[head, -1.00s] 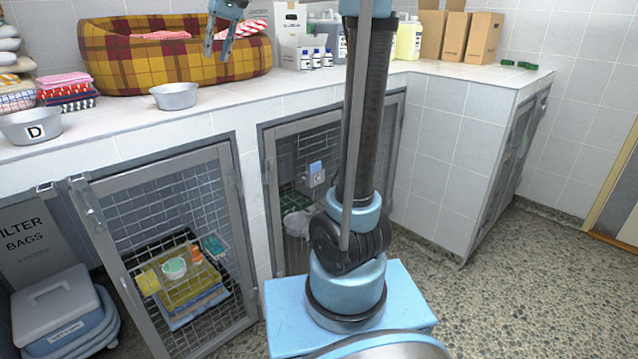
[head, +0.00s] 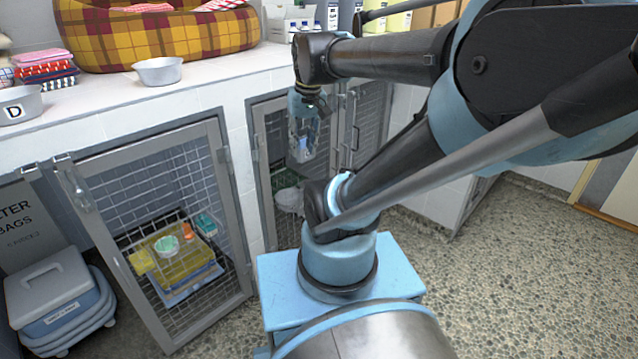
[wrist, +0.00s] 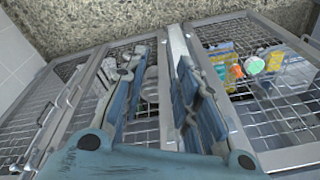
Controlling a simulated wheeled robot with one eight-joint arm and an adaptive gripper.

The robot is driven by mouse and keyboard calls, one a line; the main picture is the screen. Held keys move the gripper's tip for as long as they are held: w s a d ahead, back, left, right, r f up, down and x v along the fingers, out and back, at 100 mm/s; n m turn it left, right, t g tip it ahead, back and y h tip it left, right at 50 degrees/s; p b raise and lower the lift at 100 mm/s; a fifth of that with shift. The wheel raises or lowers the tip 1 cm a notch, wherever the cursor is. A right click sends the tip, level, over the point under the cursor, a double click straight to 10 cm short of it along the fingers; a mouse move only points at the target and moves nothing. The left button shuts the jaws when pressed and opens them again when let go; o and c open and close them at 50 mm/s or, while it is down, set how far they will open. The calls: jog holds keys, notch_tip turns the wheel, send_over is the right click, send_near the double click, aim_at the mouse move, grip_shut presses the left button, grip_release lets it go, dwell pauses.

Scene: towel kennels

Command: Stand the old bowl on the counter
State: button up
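Two grey metal bowls stand upright on the white tiled counter (head: 110,118). One is a plain bowl (head: 158,71); the other, at the left edge, is a bowl marked D (head: 20,106). I cannot tell which is the old bowl. A pale rounded object (head: 290,199), perhaps a bowl, lies low behind the mesh of the middle kennel and is partly hidden. My gripper (head: 302,145) points down in front of that kennel, below the counter top. In the wrist view, the gripper (wrist: 157,68) has its fingers apart with nothing held between them.
The left kennel's mesh door (head: 165,215) is shut before yellow and blue things and a small green-rimmed tub (head: 167,245). A plaid pet bed (head: 160,38) and folded towels (head: 47,72) occupy the counter's back. A lidded bin (head: 55,300) stands at lower left. The speckled floor at right is clear.

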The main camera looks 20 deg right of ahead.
jog(key=s+d+f, duration=0.3)
jog(key=s+f, duration=0.3)
jog(key=f, duration=0.4)
jog(key=shift+m+h, duration=0.3)
jog(key=shift+h, duration=0.1)
jog(key=shift+d, duration=0.1)
jog(key=shift+w+f, duration=0.2)
jog(key=shift+w, duration=0.2)
